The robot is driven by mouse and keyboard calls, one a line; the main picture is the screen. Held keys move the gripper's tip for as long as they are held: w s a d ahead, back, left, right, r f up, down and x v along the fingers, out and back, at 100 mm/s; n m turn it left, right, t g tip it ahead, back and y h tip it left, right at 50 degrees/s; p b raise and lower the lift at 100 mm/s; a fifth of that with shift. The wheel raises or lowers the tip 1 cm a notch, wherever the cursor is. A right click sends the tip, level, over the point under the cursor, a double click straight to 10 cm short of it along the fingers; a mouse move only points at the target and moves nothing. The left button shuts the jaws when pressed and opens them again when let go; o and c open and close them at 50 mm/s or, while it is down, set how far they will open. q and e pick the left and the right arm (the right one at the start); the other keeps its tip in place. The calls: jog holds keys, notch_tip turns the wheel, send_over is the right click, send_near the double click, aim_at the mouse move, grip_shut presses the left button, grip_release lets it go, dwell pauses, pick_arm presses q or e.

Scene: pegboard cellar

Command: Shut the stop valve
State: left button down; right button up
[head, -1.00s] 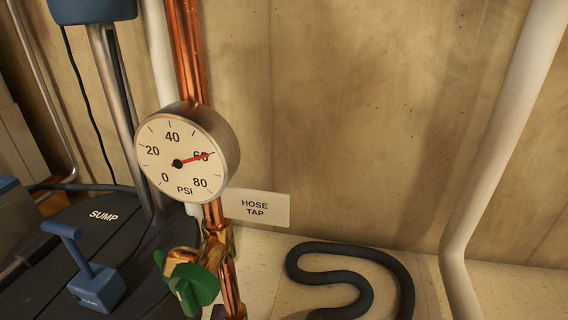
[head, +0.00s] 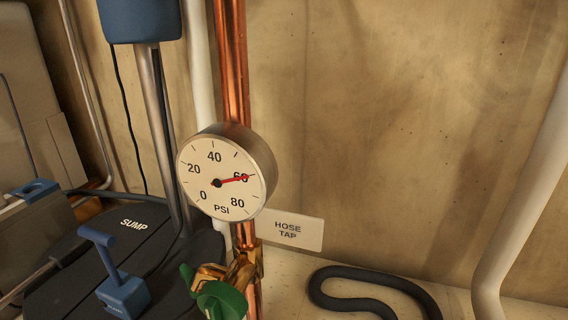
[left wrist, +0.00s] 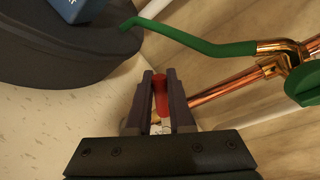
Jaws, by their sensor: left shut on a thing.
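My left gripper (left wrist: 160,76) shows in the left wrist view, shut on a red handle (left wrist: 160,97) that sits between its two dark fingers. A small pale metal part (left wrist: 160,127) shows beneath the red handle. Much of what the handle joins is hidden by my gripper, so I cannot tell how far it is turned. Neither the red handle nor my grippers show in the head view. The round pressure gauge (head: 222,175) on the copper pipe (head: 234,60) has its red needle near 60 PSI. My right gripper is not in view.
The green-handled tap (head: 222,300) sits below the gauge, beside the "HOSE TAP" sign (head: 290,230). A blue lever (head: 122,285) stands on the dark sump lid (head: 65,265). A black hose (head: 365,275) lies at right.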

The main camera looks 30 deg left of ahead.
pick_arm(q)
jog(key=shift+s+a+f+n+h, duration=0.1)
jog(key=shift+a+f+n+h, duration=0.15)
jog(key=shift+f+n, duration=0.45)
jog(key=shift+s+a+f+n+h, duration=0.1)
jog(key=shift+a+f+n+h, duration=0.15)
jog(key=shift+f+n, duration=0.45)
jog(key=shift+a+f+n+h, duration=0.15)
jog(key=shift+f+n+h, duration=0.15)
jog(key=shift+f+n, duration=0.4)
jog(key=shift+r, duration=0.15)
jog(key=c, duration=0.8)
grip_release()
jog(key=shift+s, duration=0.15)
jog(key=p+v, duration=0.1)
jog(key=v, duration=0.8)
jog(key=shift+s+d, duration=0.2)
jog(key=shift+s, duration=0.2)
